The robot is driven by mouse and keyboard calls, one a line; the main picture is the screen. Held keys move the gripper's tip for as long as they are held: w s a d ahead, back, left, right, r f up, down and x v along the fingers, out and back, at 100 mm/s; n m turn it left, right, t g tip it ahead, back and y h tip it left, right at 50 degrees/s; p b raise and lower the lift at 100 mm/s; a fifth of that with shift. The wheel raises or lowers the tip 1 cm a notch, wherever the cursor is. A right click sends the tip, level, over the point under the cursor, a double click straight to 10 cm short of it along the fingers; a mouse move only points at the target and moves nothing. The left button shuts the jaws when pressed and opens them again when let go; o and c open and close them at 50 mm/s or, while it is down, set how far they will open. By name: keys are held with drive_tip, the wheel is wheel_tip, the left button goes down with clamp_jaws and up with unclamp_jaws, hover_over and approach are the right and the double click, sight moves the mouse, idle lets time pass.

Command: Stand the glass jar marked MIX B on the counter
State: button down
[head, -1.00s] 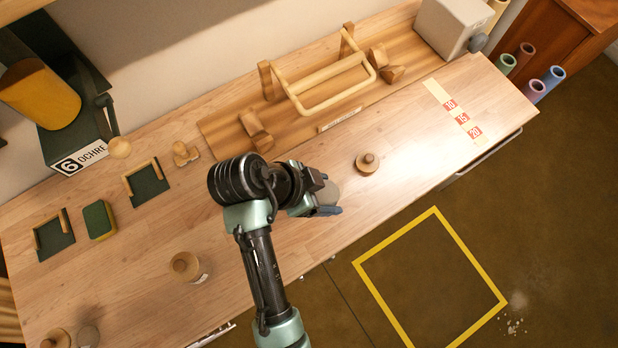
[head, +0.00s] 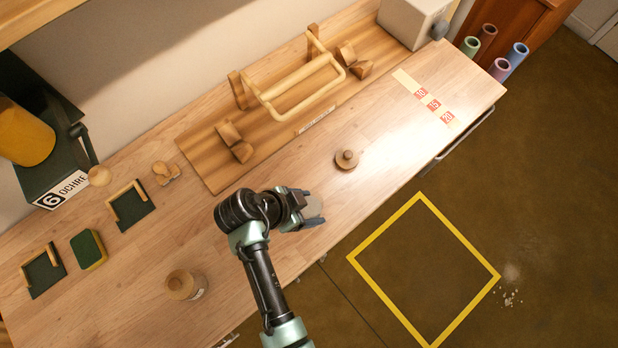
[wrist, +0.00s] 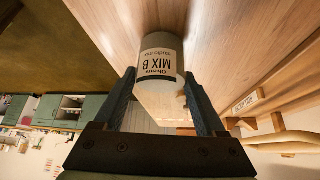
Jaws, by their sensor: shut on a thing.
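In the head view my gripper (head: 312,208) is above the front part of the wooden counter (head: 385,125), and the jar shows only as a pale patch (head: 314,206) between the fingers. The jar's far end appears close to the counter; I cannot tell whether it touches.
A round wooden knobbed piece (head: 346,159) is just beyond the gripper. A wooden-topped jar (head: 185,284) stands to the left. A wooden rack (head: 300,90) is at the back, and a numbered strip (head: 433,104) lies to the right. The counter's front edge is close to the gripper.

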unclamp_jaws()
drive_tip(key=shift+f, duration=0.1)
drive_tip(key=b+v, duration=0.1)
drive_tip(key=v, duration=1.1)
drive_tip(key=shift+w, duration=0.1)
